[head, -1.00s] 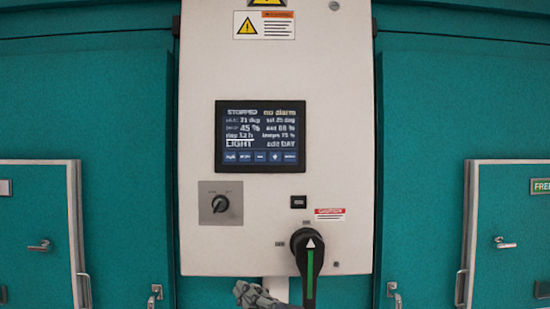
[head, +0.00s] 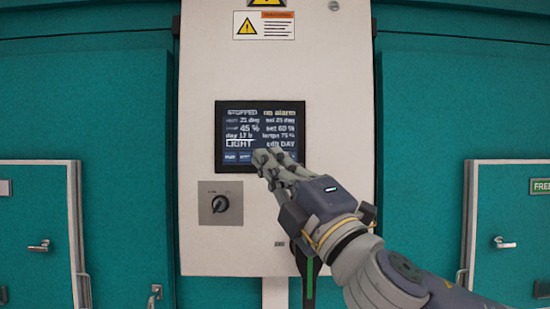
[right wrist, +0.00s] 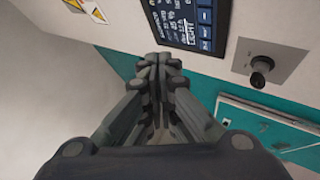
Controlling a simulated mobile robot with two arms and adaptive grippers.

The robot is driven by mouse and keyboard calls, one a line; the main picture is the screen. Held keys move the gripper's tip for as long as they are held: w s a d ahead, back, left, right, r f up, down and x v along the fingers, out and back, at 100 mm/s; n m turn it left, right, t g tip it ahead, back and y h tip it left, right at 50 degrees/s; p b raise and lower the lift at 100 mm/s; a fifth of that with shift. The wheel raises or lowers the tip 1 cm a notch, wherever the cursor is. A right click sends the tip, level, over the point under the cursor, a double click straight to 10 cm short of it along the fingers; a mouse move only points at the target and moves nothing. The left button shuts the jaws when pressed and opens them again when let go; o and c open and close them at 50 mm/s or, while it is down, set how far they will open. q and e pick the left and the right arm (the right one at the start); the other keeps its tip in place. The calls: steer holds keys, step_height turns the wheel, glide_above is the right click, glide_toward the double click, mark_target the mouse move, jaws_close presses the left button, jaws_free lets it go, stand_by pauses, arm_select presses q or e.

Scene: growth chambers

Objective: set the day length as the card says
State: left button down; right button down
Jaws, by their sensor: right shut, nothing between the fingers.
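The control screen (head: 240,130) is lit on the pale panel and also shows in the right wrist view (right wrist: 185,20). It reads STOPPED, no alarm, LIGHT and edit DAY. The day line is small and blurred; it looks like 12 or 13 h. My right gripper (head: 268,158) is shut and empty, its fingertips in front of the screen's bottom button row. It hides the middle and right buttons; the two left ones show. In the right wrist view, its closed fingers (right wrist: 152,65) point toward the panel by the screen. I cannot tell whether they touch. No card is in view.
A rotary switch (head: 220,204) sits below the screen. My right arm covers most of the black handle with a green stripe (head: 309,275). Warning labels (head: 264,26) are above. Teal walls with small doors (head: 38,230) stand on both sides.

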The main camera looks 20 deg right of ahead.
steer(key=shift+w, duration=0.15)
steer(key=w+d, duration=0.2)
steer(key=w, duration=0.6)
steer(key=shift+w+d, duration=0.15)
steer(key=shift+d, duration=0.05)
steer(key=shift+w, duration=0.1)
stand_by(1.4)
steer(key=shift+w+d, duration=0.1)
steer(key=shift+w, duration=0.2)
steer(key=shift+w+d, duration=0.1)
steer(key=shift+w, duration=0.2)
stand_by(0.6)
steer(key=shift+s, duration=0.1)
steer(key=shift+s+a, duration=0.2)
steer(key=shift+s, duration=0.45)
steer(key=shift+s, duration=0.1)
steer(key=shift+s+a, duration=0.25)
steer(key=shift+s, duration=0.5)
steer(key=shift+s+a, duration=0.2)
steer(key=shift+s, duration=0.55)
steer(key=shift+s+a, duration=0.25)
steer(key=shift+s, duration=0.5)
